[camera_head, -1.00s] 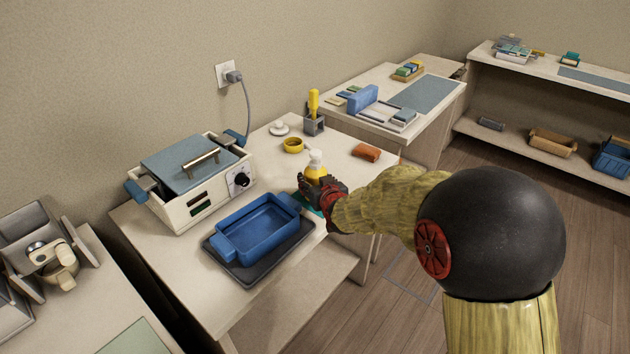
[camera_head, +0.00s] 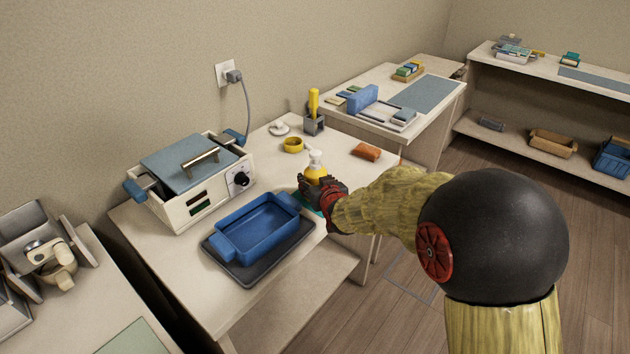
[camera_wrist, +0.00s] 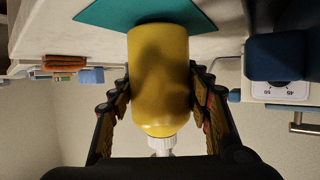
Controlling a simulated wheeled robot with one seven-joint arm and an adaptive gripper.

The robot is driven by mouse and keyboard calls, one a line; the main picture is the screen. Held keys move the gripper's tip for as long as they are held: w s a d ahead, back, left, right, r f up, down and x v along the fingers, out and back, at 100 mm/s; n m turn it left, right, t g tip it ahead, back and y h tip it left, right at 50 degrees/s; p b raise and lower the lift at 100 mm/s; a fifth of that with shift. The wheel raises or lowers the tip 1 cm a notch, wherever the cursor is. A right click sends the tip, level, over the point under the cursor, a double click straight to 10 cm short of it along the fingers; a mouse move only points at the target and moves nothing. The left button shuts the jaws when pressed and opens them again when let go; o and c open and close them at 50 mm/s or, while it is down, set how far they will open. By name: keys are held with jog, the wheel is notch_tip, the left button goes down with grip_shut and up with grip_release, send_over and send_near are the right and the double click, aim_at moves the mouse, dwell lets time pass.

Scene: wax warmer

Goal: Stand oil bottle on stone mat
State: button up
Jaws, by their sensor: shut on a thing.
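The yellow oil bottle (camera_head: 317,174) with its white pump top stands upright near the right edge of the table. It also shows in the wrist view (camera_wrist: 158,75), where the picture is upside down. My gripper (camera_head: 318,186) is shut on the bottle, with one finger on each side of its body. A teal mat (camera_wrist: 105,14) lies at the bottle's base, partly hidden by the bottle; only a sliver shows in the head view (camera_head: 311,212). I cannot tell whether the base touches it. A dark grey slab (camera_head: 249,279) lies under a blue tray (camera_head: 256,228).
The wax warmer (camera_head: 195,183) stands behind the tray to the left.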

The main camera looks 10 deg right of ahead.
jog(key=shift+f+b, duration=0.3)
jog(key=shift+f, duration=0.05)
dwell(0.4)
jog(key=o, duration=1.7)
jog(key=shift+c, duration=0.2)
jog(key=shift+f, duration=0.15)
jog(key=shift+s, duration=0.15)
jog(key=shift+p+v, duration=0.75)
jog(key=shift+v, duration=3.15)
